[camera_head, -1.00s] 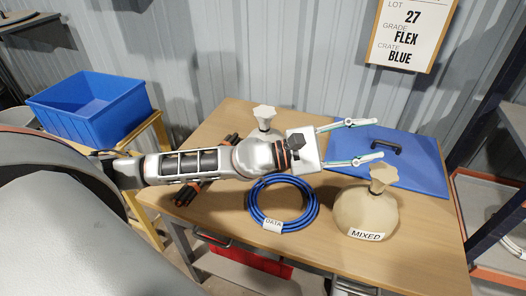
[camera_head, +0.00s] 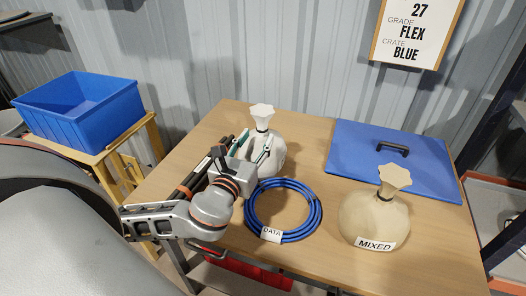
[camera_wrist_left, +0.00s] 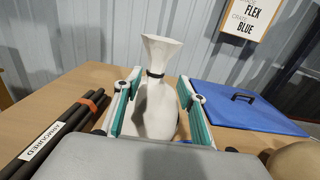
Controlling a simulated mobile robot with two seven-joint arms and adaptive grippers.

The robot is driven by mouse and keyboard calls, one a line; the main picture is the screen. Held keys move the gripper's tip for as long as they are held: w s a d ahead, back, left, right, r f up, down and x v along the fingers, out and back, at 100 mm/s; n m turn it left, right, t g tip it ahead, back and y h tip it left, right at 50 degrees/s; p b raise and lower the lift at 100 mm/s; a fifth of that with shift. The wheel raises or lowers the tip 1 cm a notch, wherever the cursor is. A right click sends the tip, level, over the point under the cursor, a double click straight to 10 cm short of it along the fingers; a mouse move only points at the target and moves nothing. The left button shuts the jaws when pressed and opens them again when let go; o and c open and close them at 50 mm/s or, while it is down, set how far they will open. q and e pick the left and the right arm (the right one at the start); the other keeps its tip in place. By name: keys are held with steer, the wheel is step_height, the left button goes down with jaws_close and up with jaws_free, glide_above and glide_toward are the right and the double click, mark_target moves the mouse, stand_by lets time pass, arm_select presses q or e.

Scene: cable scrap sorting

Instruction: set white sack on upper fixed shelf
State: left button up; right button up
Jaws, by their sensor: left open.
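The white sack (camera_head: 275,157) stands upright on the wooden table, its flared neck tied with a dark band. In the left wrist view the white sack (camera_wrist_left: 155,105) stands between the two teal-padded fingers of my left gripper (camera_wrist_left: 158,100). My left gripper (camera_head: 254,143) is open, with one finger on each side of the sack. I cannot tell whether the pads touch it. The lower part of the sack is partly hidden by the gripper. I cannot make out the upper fixed shelf for certain. My right gripper is not in view.
A blue cable coil (camera_head: 248,213) lies just in front of the sack. A beige sack marked MIXED (camera_head: 370,218) stands to the right. A blue lid (camera_head: 425,165) lies behind it. Dark rods (camera_wrist_left: 52,135) lie left of the gripper. A blue crate (camera_head: 85,120) stands at left.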

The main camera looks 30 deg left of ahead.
mark_target(261, 128)
arm_select(q)
steer(key=x, duration=0.6)
steer(key=shift+w+a, duration=0.3)
steer(key=shift+w, duration=0.05)
steer(key=shift+c, duration=0.4)
jaws_close()
steer(key=shift+r, duration=0.2)
